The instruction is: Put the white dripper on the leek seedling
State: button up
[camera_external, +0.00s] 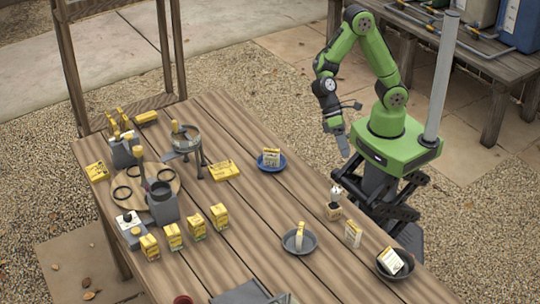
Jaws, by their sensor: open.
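My gripper (341,143) hangs beyond the table's right edge, beside my green base, clear of every object. It looks empty, and its finger gap is too small to make out; it is open. A small upright item with a white and dark top (335,191) stands on a tan block (333,212) near the table's right edge, below and apart from my gripper. I cannot tell for sure whether this is the white dripper or the leek seedling. No other item in view is clearly either one.
The wooden table (270,215) holds several yellow seed packets (220,216), a blue plate (281,165) with a packet, a grey plate (310,243) with a small item, a dark bowl (407,266) with a packet, and a grey pot (163,208). The middle is partly clear.

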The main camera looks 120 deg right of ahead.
jog(key=s+d+r+n+t+h, duration=0.2)
jog(key=s+d+r+n+h, duration=0.1)
jog(key=s+r, duration=0.3)
jog(key=s+d+r+n+t+h, duration=0.3)
jog(key=s+d+r+n+h, duration=0.1)
jog(key=r, duration=0.4)
jog(key=s+d, duration=0.1)
jog(key=s, duration=0.1)
jog(key=shift+s+r+n, duration=0.15)
jog(key=shift+s+n, duration=0.15)
jog(key=shift+n, duration=0.1)
notch_tip(320, 180, up, 3)
jog(key=p, duration=0.2)
jog(key=shift+p, duration=0.35)
